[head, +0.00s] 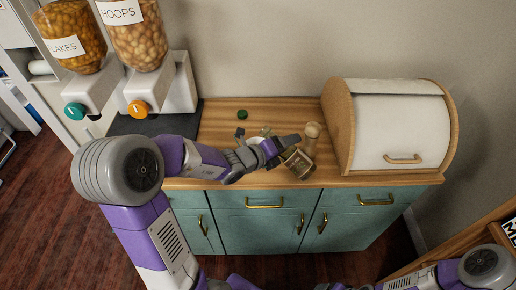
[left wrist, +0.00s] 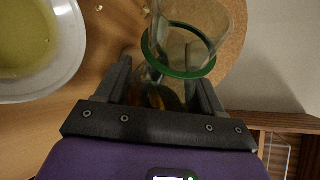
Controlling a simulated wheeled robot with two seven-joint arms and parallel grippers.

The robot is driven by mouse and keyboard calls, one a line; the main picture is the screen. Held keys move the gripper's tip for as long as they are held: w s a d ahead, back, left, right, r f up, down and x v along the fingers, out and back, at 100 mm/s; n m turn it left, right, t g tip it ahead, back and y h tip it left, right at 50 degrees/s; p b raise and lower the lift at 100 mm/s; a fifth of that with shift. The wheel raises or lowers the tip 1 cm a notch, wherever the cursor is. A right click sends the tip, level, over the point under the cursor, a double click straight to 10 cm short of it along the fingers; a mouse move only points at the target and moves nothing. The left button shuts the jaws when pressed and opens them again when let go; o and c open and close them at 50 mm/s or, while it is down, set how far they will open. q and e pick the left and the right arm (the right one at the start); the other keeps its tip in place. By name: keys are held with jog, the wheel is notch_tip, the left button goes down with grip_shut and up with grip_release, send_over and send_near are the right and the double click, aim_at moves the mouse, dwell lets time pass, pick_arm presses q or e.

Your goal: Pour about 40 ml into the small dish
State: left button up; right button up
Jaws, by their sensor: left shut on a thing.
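My left gripper (head: 284,146) is shut on a clear glass bottle (head: 298,163) with a label, above the front part of the wooden counter. The bottle looks tilted in the head view. In the left wrist view the bottle (left wrist: 188,58) shows a green ring near its flared top, between the fingers of my left gripper (left wrist: 163,88). A pale dish (left wrist: 72,58) with yellow-green liquid in it stands to the left of the bottle in that view. In the head view the dish is mostly hidden by my gripper. My right gripper is not seen; only part of that arm shows.
The wooden counter (head: 225,112) carries a green cap (head: 242,114), a wooden mill (head: 312,130) and a bread box (head: 400,125) on the right. Cereal dispensers (head: 140,40) stand on the left. A round cork mat (left wrist: 232,45) lies beyond the bottle. Small crumbs lie on the counter.

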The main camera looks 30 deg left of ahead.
pick_arm(q)
jog(key=shift+r, duration=0.1)
dwell(0.6)
jog(key=shift+a+r+m+y, duration=0.25)
jog(key=shift+r+m+y, duration=0.25)
jog(key=shift+r+m, duration=0.1)
dwell(0.4)
